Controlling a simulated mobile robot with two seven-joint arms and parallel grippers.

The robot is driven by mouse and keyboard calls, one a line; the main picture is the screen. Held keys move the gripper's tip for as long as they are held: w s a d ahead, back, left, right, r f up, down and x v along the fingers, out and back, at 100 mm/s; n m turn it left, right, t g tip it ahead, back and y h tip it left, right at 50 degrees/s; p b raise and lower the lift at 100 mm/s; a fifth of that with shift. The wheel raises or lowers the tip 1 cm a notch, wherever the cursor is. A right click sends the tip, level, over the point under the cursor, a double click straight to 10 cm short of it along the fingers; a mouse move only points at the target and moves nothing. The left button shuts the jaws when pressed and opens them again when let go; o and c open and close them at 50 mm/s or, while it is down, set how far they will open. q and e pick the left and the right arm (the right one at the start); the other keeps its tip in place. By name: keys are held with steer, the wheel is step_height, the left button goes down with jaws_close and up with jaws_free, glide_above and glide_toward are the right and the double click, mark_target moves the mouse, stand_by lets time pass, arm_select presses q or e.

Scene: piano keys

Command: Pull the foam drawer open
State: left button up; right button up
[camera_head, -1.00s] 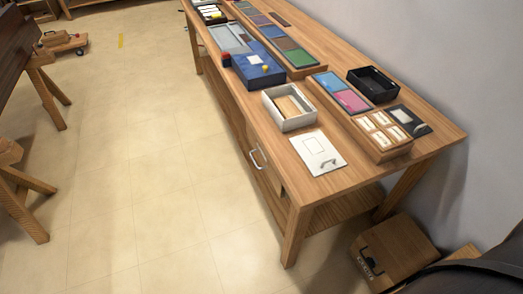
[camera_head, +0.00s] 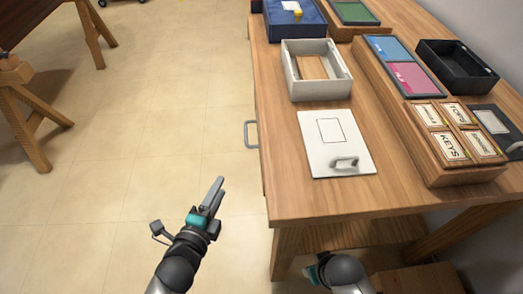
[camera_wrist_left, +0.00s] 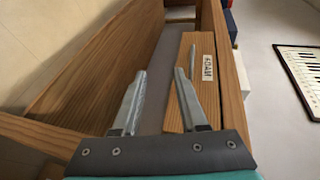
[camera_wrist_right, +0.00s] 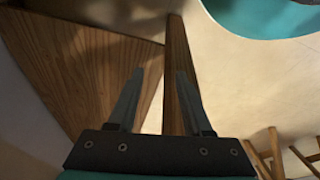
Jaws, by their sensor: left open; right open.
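The drawer's metal handle (camera_head: 250,134) stands out from the left side of the wooden table in the head view. The left wrist view shows the wooden drawer front (camera_wrist_left: 175,65) with a white label (camera_wrist_left: 207,68), which seems to read FOAM, and the handle (camera_wrist_left: 192,60) nearly edge-on. My left gripper (camera_head: 217,188) is open and empty, in front of the drawer side and apart from the handle. My right gripper (camera_wrist_right: 160,85) is open and empty low by the table's near end. Its fingers are hidden in the head view.
The tabletop (camera_head: 300,200) carries a white panel with a handle (camera_head: 335,125), a white tray (camera_head: 290,75), a black tray (camera_head: 430,70) and a box of labelled cards (camera_head: 440,165). A table leg (camera_head: 287,252) stands near my right arm.

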mark_target(246, 135)
arm_select(q)
steer(key=shift+w+d+r+m+t+h+b, duration=0.25)
steer(key=shift+w+d+r+m+b, duration=0.25)
steer(key=shift+w+d+b, duration=1.35)
steer(key=shift+w+d+r+m+t+h+b, duration=0.3)
steer(key=shift+w+d+r+m+b, duration=0.3)
steer(key=shift+w, duration=2.5)
steer(key=shift+w+d+r+m+t+h+b, duration=0.35)
steer(key=shift+w+d+b, duration=0.85)
steer(key=shift+w, duration=1.25)
arm_select(e)
step_height(246, 135, up, 11)
steer(key=w+t, duration=0.2)
steer(key=shift+f, duration=0.2)
arm_select(q)
steer(key=shift+d, duration=0.2)
arm_select(e)
steer(key=shift+w+a, duration=0.1)
arm_select(q)
jaws_close()
